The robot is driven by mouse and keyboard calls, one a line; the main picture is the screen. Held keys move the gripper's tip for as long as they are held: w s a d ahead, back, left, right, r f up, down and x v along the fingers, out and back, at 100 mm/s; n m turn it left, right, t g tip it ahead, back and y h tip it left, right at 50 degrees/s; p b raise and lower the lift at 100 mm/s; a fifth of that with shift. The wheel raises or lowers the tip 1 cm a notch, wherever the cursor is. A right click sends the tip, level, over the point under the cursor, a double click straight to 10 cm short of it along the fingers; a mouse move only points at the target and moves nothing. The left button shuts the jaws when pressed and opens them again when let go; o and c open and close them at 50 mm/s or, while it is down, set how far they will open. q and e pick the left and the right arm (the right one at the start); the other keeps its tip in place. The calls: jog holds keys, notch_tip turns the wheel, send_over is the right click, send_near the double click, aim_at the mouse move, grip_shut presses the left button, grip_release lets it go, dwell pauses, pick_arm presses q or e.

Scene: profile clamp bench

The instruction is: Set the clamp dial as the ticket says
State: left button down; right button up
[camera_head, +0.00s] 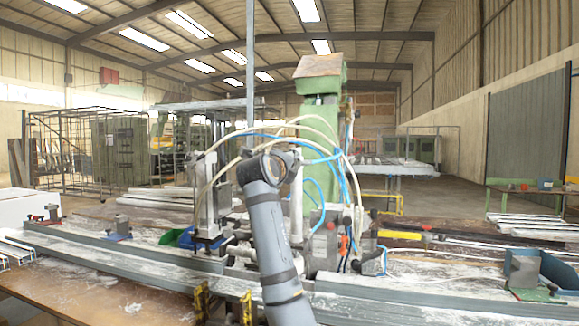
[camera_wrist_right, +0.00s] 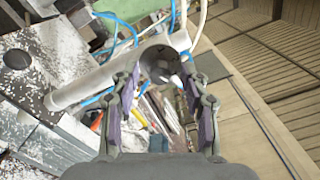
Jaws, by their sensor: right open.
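In the right wrist view, a round dark-grey end (camera_wrist_right: 160,64) with a small white pointed mark sits on a pale grey bar. It may be the clamp dial, but I cannot tell, and no setting is readable. My right gripper (camera_wrist_right: 162,84) is open, its purple-padded fingers on either side of this round part; whether they touch it is unclear. In the head view, a grey arm of mine rises in the middle, hiding part of the clamp station (camera_head: 207,195); its gripper cannot be made out. My left gripper is not in view. I cannot make out a ticket.
Long grey profiles (camera_head: 130,262) run across the bench, dusted white. White and blue hoses (camera_head: 330,150) arch over the middle, close to my arm. A blue bin (camera_head: 560,268) stands at the right, a green one (camera_head: 172,237) left of centre. A green machine column (camera_head: 322,115) stands behind.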

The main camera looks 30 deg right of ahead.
jog(key=v, duration=1.2)
